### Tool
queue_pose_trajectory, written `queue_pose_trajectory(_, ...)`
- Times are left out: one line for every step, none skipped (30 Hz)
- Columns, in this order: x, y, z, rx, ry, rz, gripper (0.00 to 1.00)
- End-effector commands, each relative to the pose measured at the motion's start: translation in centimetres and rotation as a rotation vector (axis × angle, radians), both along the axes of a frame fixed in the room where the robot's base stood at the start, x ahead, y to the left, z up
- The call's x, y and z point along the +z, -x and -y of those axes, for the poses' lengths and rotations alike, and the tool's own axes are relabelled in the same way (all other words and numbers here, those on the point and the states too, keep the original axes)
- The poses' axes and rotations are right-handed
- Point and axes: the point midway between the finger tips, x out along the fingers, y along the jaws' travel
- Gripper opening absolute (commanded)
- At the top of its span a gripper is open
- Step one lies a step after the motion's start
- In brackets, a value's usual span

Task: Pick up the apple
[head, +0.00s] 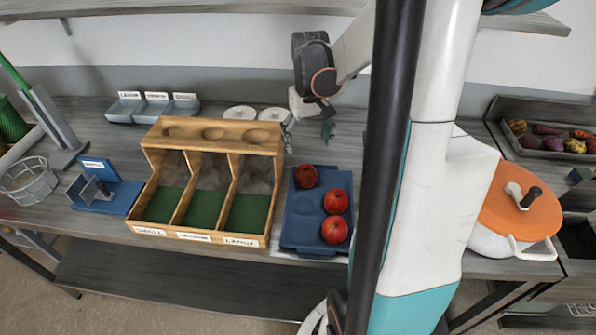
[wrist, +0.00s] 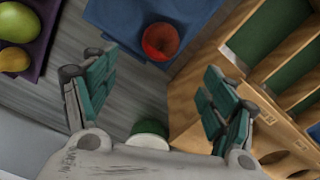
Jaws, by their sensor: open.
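Three red apples lie on a blue tray (head: 299,236) on the table: a darker one at the back left (head: 306,176), one at the right (head: 336,201) and one at the front (head: 334,230). My gripper (head: 327,128) is raised behind the tray, above the table. In the wrist view my gripper (wrist: 153,95) is open with nothing between its green-padded fingers. One apple (wrist: 160,41) shows beyond the fingertips on the blue tray (wrist: 112,14), apart from the gripper. The other apples are out of the wrist view.
A wooden sorting box (head: 212,136) with green-floored compartments stands left of the tray. White-topped round containers (head: 240,113) are behind it. A blue stand (head: 108,192) and a wire basket (head: 28,182) are further left. An orange-lidded pot (head: 520,215) is at the right.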

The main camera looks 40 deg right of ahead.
Motion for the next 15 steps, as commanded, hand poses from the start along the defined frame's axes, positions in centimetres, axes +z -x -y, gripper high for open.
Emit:
queue_pose_trajectory(-1.0,0.0,0.0,0.002,0.0,-0.001,0.78)
queue_pose_trajectory(-1.5,0.0,0.0,0.002,0.0,-0.001,0.78)
queue_pose_trajectory(-2.3,0.0,0.0,0.002,0.0,-0.001,0.78)
queue_pose_trajectory(-2.9,0.0,0.0,0.002,0.0,0.0,0.78)
queue_pose_trajectory(-3.5,0.0,0.0,0.002,0.0,0.0,0.78)
queue_pose_trajectory(-4.3,0.0,0.0,0.002,0.0,0.0,0.78)
queue_pose_trajectory(-4.9,0.0,0.0,0.002,0.0,0.0,0.78)
queue_pose_trajectory(-5.4,0.0,0.0,0.002,0.0,0.001,0.78)
queue_pose_trajectory(-6.0,0.0,0.0,0.002,0.0,0.001,0.78)
queue_pose_trajectory(-6.4,0.0,0.0,0.002,0.0,0.001,0.78)
queue_pose_trajectory(-6.8,0.0,0.0,0.002,0.0,0.001,0.78)
queue_pose_trajectory(-7.2,0.0,0.0,0.002,0.0,0.001,0.78)
queue_pose_trajectory(-7.4,0.0,-0.1,0.002,0.0,0.001,0.78)
queue_pose_trajectory(-7.6,0.0,-0.1,0.002,0.0,0.001,0.78)
queue_pose_trajectory(-7.8,0.0,0.0,0.002,0.0,0.001,0.78)
